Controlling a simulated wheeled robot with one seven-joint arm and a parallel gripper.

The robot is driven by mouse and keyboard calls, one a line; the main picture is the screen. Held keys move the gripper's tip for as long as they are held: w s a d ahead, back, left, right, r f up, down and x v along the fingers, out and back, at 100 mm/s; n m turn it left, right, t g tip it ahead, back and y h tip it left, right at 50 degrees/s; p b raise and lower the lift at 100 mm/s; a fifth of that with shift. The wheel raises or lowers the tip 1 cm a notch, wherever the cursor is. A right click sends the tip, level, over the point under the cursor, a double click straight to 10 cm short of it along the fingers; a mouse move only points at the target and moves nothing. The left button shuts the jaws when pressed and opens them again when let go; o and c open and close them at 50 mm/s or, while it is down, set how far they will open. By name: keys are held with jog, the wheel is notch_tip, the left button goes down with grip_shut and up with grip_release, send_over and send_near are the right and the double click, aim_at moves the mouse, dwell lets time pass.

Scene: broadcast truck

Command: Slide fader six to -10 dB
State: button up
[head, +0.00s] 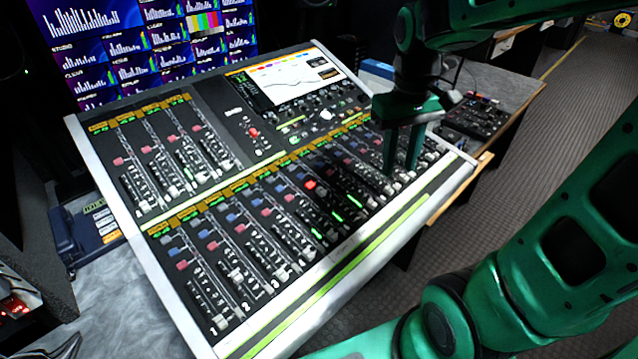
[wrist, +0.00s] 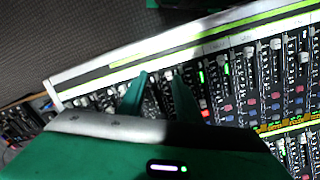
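The mixing console (head: 150,245) has a lower row of numbered fader strips rising from front left to right. Fader six (head: 352,217) seems to be near the middle of that row; its number is too small to read. My gripper (head: 402,170) points down over the right part of the lower row, apparently to the right of fader six. In the wrist view, my gripper (wrist: 157,92) shows two green fingers with a clear gap between them and nothing held. Whether the fingertips touch the console, I cannot tell.
An upper fader bank (head: 170,150) sits at the console's back left, beside a lit screen (head: 290,82). A small black control panel (head: 475,118) stands on the desk to the right. Monitors (head: 150,45) rise behind. The floor at right is open.

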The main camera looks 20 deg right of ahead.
aim_at(321, 189)
jog(key=w+a+f+n, duration=0.1)
jog(key=w+a+n, duration=0.4)
jog(key=w+a, duration=0.65)
jog(key=f, duration=0.7)
jog(key=a+f, duration=0.1)
jog(key=f, duration=0.3)
jog(key=shift+s, duration=0.1)
grip_shut()
